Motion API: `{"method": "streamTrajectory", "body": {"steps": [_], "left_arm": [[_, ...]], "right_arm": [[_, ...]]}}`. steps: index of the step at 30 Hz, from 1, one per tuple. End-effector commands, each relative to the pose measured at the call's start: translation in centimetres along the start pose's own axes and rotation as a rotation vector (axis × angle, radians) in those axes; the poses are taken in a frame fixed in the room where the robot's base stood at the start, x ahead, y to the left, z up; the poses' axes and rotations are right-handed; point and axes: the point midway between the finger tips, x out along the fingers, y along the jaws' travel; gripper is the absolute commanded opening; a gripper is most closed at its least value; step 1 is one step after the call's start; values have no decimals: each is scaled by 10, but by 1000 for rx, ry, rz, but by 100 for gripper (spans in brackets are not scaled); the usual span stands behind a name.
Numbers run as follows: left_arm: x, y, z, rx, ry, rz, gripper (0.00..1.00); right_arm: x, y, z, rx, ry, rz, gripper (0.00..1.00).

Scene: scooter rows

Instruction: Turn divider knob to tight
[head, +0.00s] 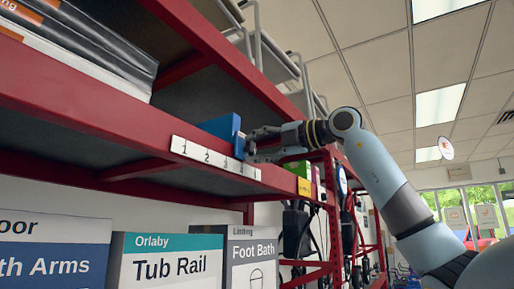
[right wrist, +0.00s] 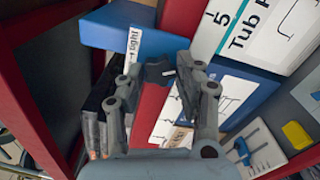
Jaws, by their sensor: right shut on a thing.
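The blue divider (head: 222,127) stands on the red shelf, behind the white strip numbered along the shelf edge. In the right wrist view the blue divider (right wrist: 108,32) carries a white label (right wrist: 133,45) that reads "tight". A dark knob (right wrist: 157,72) shows below the label, between the fingertips. My right gripper (head: 252,143) reaches in from the right at the shelf edge and is shut on the knob; it also shows in the right wrist view (right wrist: 160,68). The fingers hide part of the knob, and I cannot tell its exact angle. My left gripper is in neither view.
The red shelf edge (head: 90,120) bears the numbered white strip (head: 212,158). Boxes marked Tub Rail (head: 165,262) and Foot Bath (head: 252,262) stand below. A green box (head: 300,170) sits further along. Open room lies right of the shelves.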

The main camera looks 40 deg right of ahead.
Motion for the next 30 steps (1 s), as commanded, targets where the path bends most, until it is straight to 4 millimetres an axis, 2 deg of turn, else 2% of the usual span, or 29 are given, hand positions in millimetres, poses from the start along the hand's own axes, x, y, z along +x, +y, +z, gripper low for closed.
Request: {"method": "streamTrajectory", "body": {"steps": [6,7,12,22,30], "left_arm": [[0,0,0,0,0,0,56],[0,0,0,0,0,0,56],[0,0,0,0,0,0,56],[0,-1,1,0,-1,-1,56],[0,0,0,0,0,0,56]], "right_arm": [[0,0,0,1,0,0,2],[0,0,0,0,0,0,38],[0,0,0,0,0,0,57],[-4,-1,1,-2,-2,-1,57],[-41,-2,2,-6,-5,-6,57]]}}
